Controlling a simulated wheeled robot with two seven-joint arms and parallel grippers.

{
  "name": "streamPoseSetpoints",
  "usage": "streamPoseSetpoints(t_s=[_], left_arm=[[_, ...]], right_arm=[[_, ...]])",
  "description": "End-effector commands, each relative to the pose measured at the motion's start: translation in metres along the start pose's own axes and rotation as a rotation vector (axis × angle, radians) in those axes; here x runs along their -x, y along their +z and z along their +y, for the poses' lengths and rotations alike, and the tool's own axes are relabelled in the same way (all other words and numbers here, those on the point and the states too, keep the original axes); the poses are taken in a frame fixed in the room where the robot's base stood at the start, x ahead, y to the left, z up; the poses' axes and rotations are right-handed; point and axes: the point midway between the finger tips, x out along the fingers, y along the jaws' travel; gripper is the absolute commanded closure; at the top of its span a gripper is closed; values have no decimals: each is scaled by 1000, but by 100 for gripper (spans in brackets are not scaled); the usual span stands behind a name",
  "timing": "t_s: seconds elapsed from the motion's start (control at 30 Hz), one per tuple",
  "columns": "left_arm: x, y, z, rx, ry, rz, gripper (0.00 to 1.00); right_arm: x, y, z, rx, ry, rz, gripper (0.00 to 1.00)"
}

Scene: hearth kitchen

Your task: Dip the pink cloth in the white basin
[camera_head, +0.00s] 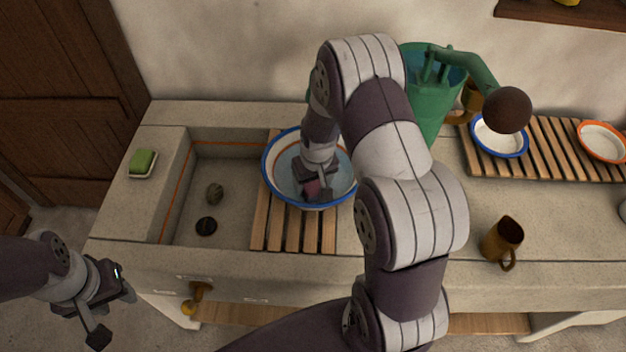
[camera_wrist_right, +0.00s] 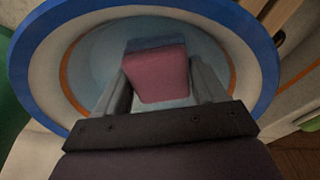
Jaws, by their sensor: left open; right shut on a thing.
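The white basin (camera_head: 284,148) has a blue rim and holds bluish water. It stands on a wooden slatted rack over the stone sink. My right gripper (camera_head: 318,192) is inside the basin, pointing down, and is shut on the pink cloth (camera_head: 311,187). In the right wrist view the cloth (camera_wrist_right: 158,74) sits between the two fingers, with the basin (camera_wrist_right: 45,62) around it. The cloth's far end looks bluish, as if in the water; how deep cannot be told. My left gripper (camera_head: 112,309) is open and empty, in front of the counter at the lower left.
A green soap (camera_head: 143,161) lies on the left ledge. A dark plug (camera_head: 206,226) and a stone-like lump (camera_head: 214,193) are in the sink. The green pump (camera_head: 432,100) stands behind my right arm. A brown mug (camera_head: 502,240) and bowls (camera_head: 500,139) are to the right.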

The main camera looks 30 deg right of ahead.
Motion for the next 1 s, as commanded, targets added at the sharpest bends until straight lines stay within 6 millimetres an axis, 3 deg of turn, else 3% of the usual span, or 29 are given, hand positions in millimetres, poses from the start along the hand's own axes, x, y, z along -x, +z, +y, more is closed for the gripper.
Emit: streamPoseSetpoints(t_s=[0.43, 1.0], left_arm=[[-8, 1, 0, 0, 0, 0, 59], [-7, 1, 0, 0, 0, 0, 59]], right_arm=[[-12, 2, 0, 0, 0, -1, 60], [-12, 3, 0, 0, -1, -5, 60]])
